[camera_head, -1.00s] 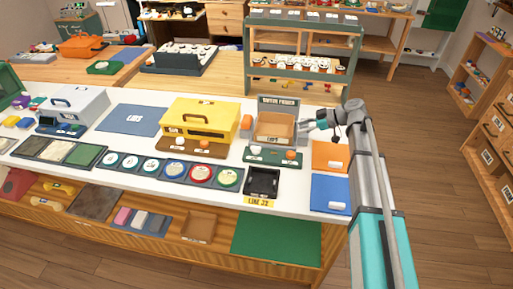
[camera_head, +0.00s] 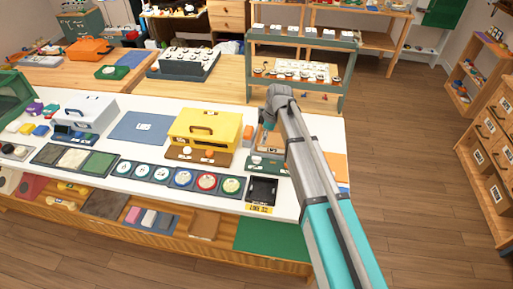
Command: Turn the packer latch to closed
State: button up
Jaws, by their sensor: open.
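The packer (camera_head: 265,141), a box with a tan tray, stands on the white counter right of the yellow case. My arm hides most of it. A dark green base (camera_head: 254,169) with a white knob (camera_head: 257,159) shows in front of it; its right part is hidden. I cannot make out the packer's latch or its position. My gripper (camera_head: 267,126) is over the packer, pointing down, with only a teal part visible beside the arm. It is open, and its fingertips are mostly hidden. I cannot tell whether it touches the packer.
A black tray (camera_head: 262,190) sits at the front edge. A green shelf rack (camera_head: 345,85) stands behind. Blue and orange mats lie partly behind my arm on the right.

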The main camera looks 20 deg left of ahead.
aim_at(257, 157)
jog(key=a+r+p, duration=0.1)
jog(key=s+r+t+h, duration=0.1)
jog(key=a+r+h+p, duration=0.1)
jog(key=shift+s+a+r+t+p, duration=0.15)
jog(key=shift+s+a+t+p, duration=0.15)
jog(key=shift+s, duration=0.05)
jog(key=shift+f, duration=0.2)
notch_tip(257, 157, down, 14)
jog(key=b, duration=1.4)
jog(key=shift+r, duration=0.25)
grip_shut()
dwell(0.3)
